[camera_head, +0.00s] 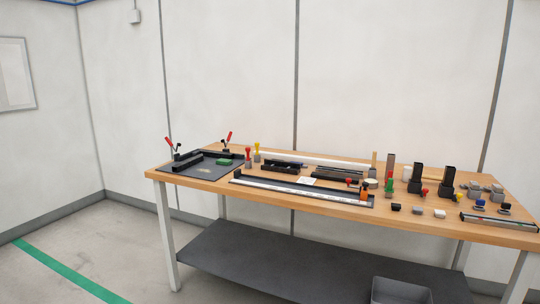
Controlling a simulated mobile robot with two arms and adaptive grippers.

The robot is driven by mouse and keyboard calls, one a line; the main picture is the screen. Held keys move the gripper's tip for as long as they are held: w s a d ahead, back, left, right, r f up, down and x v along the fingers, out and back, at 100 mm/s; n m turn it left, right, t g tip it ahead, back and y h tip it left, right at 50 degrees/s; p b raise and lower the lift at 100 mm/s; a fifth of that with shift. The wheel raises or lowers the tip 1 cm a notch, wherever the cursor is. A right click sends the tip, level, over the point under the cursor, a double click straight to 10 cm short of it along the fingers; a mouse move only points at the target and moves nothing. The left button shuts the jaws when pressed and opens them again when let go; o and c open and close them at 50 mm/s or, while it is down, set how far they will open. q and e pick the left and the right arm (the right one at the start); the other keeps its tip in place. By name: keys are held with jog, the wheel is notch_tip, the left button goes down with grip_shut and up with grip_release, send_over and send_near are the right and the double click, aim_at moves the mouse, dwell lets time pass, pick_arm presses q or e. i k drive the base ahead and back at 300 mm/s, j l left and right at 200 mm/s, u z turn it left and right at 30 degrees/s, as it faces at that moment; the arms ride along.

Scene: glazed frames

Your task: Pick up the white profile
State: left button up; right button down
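A long white profile (325,162) lies along the back of the wooden table (215,186), behind several dark parts. A second long pale strip (290,187) lies near the front edge in a narrow dark tray or base (240,175). I cannot tell for sure which of the two is the task's white profile. Neither of my grippers is in view.
A dark fixture plate (175,168) with red-handled clamps and a green block (225,162) is at the table's left. Black upright holders (416,178) and several small coloured parts crowd the right. A grey bin (400,291) is below. The floor at left is clear.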

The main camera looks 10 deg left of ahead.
aim_at(306, 160)
jog(key=i, duration=1.45)
jog(key=j+u, duration=0.05)
jog(key=j, duration=0.1)
